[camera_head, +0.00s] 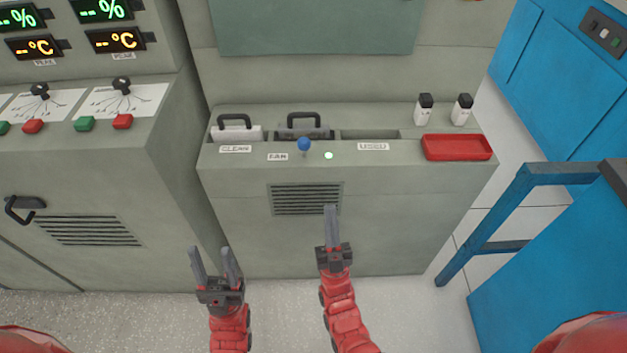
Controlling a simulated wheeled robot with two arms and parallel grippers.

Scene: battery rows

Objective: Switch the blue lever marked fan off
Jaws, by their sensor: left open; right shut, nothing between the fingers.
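The fan lever has a round blue knob (304,144) and stands on the front edge of the grey cabinet top. The FAN label (277,157) is just left of it. A small light (328,155) to its right glows green. My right gripper (330,206) is shut and empty, in front of the cabinet's vent, below and a little right of the lever, apart from it. My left gripper (209,250) is open and empty, low and left in front of the cabinet, well away from the lever.
Slots labelled CLEAN (235,149) and USED (373,147) are on the top. Two handled blocks (236,133) sit in the left slots. A red tray (458,148) and two small bottles (424,110) are at the right. A blue frame (510,205) stands right; floor ahead is clear.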

